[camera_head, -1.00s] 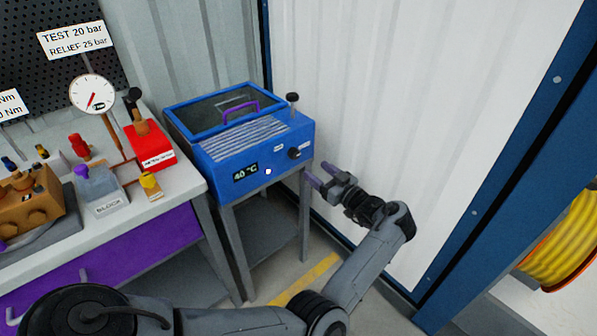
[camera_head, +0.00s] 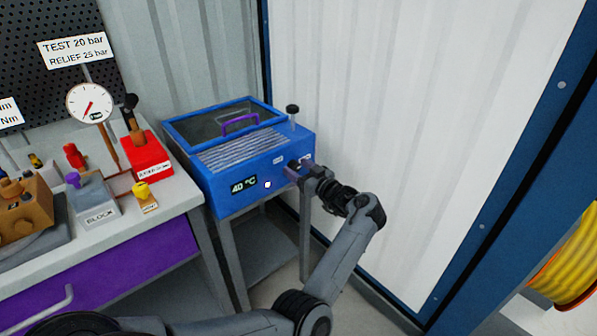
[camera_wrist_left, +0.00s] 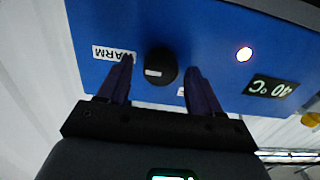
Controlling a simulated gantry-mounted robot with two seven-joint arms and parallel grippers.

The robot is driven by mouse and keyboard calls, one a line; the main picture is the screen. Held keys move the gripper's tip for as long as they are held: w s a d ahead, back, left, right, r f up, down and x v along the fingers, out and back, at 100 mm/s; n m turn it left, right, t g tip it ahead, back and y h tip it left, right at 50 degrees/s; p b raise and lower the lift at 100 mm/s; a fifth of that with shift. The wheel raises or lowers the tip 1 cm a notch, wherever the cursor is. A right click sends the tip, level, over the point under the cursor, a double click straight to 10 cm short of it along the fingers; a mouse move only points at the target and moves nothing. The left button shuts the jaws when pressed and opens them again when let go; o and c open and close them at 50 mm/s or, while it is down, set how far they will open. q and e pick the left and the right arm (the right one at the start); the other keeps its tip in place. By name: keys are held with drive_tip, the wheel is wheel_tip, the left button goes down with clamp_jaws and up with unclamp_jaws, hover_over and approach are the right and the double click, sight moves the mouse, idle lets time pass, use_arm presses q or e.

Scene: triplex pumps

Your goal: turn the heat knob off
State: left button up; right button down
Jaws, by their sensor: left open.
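The heat knob (camera_wrist_left: 160,66) is a round black knob with a pale mark on the front of the blue heater box (camera_head: 225,180). In the head view my gripper mostly covers it. My left gripper (camera_head: 298,168) is at the front panel, open. In the left wrist view its two purple fingers (camera_wrist_left: 160,80) stand on either side of the knob, with gaps on both sides. A "WARM" label (camera_wrist_left: 113,54) is beside the knob. The display (camera_head: 244,186) reads 40 °C, and a small light (camera_head: 267,184) glows white. My right gripper is not in view.
The heater has a lid with a purple handle (camera_head: 240,122) and a black-topped post (camera_head: 292,112). To the left is a workbench (camera_head: 165,196) with a gauge (camera_head: 90,103), a red box and a grey block. A white corrugated wall (camera_head: 410,120) stands close on the right.

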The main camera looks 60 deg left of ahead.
use_arm(q)
drive_tip(key=shift+a, duration=0.2)
drive_tip(key=c, duration=1)
drive_tip(key=shift+c, duration=0.2)
